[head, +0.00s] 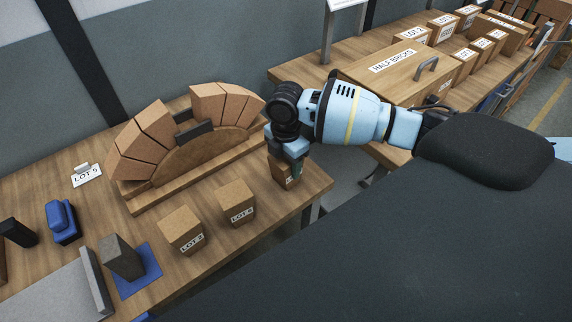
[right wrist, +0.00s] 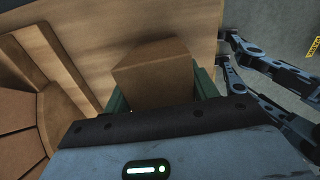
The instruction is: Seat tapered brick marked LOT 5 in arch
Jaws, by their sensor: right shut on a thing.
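The arch (head: 150,140) of tapered bricks stands on a curved wooden former (head: 190,158). It has a gap near its top, where a dark grey piece (head: 194,132) shows. My right gripper (head: 288,168) is shut on a tapered brick (head: 283,179) at the table's right end, right of the arch. The brick's label is mostly covered, so I cannot read its lot. In the right wrist view the brick (right wrist: 153,72) sits between green fingers. I cannot tell whether it touches the table. A card reading LOT 5 (head: 87,178) lies left of the arch. My left gripper is out of view.
Two labelled bricks (head: 181,230) (head: 236,203) stand in front of the arch. A grey block (head: 122,256) on a blue mat (head: 148,268) and a blue tool (head: 62,222) are at the left. A HALF BRICKS box (head: 385,75) is on the back table.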

